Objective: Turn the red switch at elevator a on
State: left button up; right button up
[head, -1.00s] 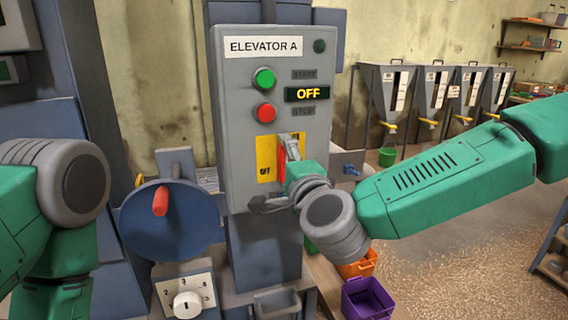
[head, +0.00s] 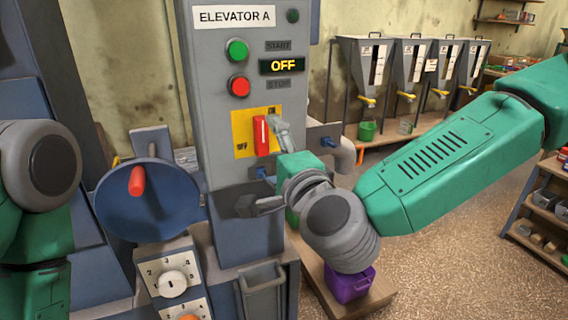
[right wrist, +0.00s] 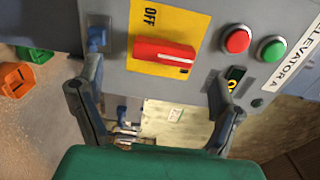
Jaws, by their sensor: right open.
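The elevator A control box (head: 207,100) is a grey panel with a lit display (head: 282,66) reading OFF. The red switch (head: 261,136) sits upright on a yellow plate (head: 241,124) low on the panel; OFF is printed at its lower left. In the right wrist view the red switch (right wrist: 165,53) lies sideways on the plate. My right gripper (head: 258,163) is open in front of the lower panel, one finger just right of the switch, the other below the box. In the right wrist view its fingers (right wrist: 155,75) are spread, with nothing held. My left gripper is out of view.
A green button (head: 237,50) and a red button (head: 239,86) sit above the switch. A blue wheel (head: 150,205) with a red handle and a dial (head: 172,283) stand to the left. A purple bucket (head: 350,285) is below my right arm. Hoppers line the back wall.

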jog(key=shift+v, duration=2.75)
jog(key=shift+f, duration=0.1)
